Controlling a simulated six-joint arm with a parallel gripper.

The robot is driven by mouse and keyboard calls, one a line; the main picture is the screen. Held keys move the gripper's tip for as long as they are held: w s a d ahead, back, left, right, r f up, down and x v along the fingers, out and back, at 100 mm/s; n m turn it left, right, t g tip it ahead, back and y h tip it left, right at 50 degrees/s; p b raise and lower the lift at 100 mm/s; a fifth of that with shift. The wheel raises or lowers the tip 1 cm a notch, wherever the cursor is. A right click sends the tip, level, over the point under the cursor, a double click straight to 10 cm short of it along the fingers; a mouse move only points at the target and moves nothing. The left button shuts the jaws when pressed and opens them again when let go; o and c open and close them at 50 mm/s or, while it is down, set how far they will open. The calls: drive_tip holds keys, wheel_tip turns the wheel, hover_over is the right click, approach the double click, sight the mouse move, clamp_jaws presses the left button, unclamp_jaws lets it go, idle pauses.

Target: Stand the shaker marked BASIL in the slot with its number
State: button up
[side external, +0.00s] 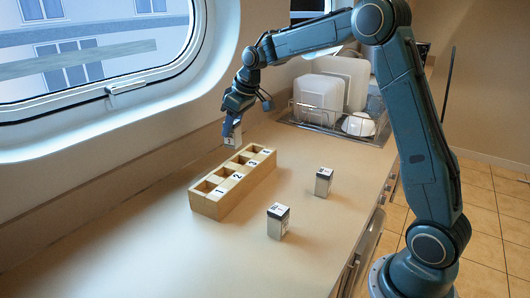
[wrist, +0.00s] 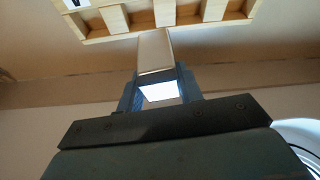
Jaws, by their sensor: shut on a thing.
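My gripper (side external: 233,119) is shut on a pale shaker (side external: 235,136), which it holds in the air by the back of the wooden rack. In the wrist view the shaker (wrist: 155,52) sits between the fingers (wrist: 158,88) and extends toward the rack. The wooden rack (side external: 238,195) has a row of slots with number tags; 1 is at the near end, with 2, 3 and another tag farther back. The slots that I can see look empty. I cannot read any shaker's name.
A dish rack (side external: 318,118) with white dishes stands at the back of the counter. A window and wall ledge run along the left. The counter (side external: 170,262) in front of the rack is clear.

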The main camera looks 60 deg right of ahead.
sight(240, 136)
drive_tip(key=shift+s+d+f+m, duration=0.1)
drive_tip(key=shift+s+d+m, duration=0.2)
drive_tip(key=shift+d, duration=0.25)
drive_tip(key=shift+s+d+f+m, duration=0.1)
drive_tip(key=shift+s+d+m, duration=0.05)
drive_tip(key=shift+d+m, duration=0.35)
drive_tip(key=shift+f, duration=1.85)
drive_tip(key=shift+f, duration=2)
idle(1.9)
drive_tip(key=o, duration=1.5)
drive_tip(key=shift+r, duration=0.15)
